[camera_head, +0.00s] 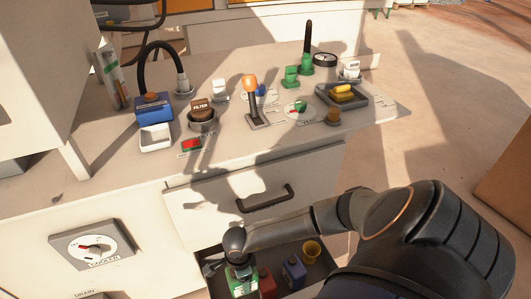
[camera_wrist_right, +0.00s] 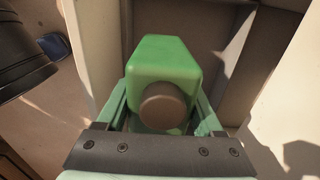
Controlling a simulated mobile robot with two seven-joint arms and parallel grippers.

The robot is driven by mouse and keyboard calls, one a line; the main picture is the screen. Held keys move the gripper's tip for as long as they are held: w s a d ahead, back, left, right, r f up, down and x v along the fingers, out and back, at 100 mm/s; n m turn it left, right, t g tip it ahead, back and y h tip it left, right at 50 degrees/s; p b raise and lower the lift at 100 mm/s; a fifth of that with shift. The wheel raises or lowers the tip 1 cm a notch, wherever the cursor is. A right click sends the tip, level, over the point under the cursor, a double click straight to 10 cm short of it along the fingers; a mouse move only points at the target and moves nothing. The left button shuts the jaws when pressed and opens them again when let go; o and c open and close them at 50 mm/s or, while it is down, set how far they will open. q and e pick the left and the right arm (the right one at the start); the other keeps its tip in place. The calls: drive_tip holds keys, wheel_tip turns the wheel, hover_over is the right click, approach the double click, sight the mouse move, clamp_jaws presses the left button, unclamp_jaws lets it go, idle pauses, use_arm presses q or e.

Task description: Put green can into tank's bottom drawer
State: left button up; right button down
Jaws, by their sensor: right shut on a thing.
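The green can (camera_head: 243,284) is at the left part of the open bottom drawer (camera_head: 321,270) in the head view. I cannot tell whether it touches the drawer floor. My right gripper (camera_head: 239,270) is shut on it from above. In the right wrist view the green can (camera_wrist_right: 165,62) with its brown cap sits between the two pale green fingers (camera_wrist_right: 163,112). My left gripper is not in view.
A closed upper drawer with a dark handle (camera_head: 265,199) is above the open one. A cooler dial (camera_head: 95,247) is at left.

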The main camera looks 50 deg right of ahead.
wheel_tip(320, 180, down, 18)
drive_tip(key=b, duration=0.9)
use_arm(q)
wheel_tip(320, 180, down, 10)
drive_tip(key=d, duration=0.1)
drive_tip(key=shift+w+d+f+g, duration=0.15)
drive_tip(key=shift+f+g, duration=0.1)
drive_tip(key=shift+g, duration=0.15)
use_arm(e)
unclamp_jaws()
drive_tip(key=shift+f, duration=0.1)
use_arm(q)
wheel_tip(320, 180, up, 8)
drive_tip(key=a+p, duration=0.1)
drive_tip(key=p, duration=0.5)
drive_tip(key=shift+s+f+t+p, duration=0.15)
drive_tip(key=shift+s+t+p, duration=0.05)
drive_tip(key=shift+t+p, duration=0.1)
use_arm(e)
wheel_tip(320, 180, up, 12)
drive_tip(key=shift+r, duration=0.15)
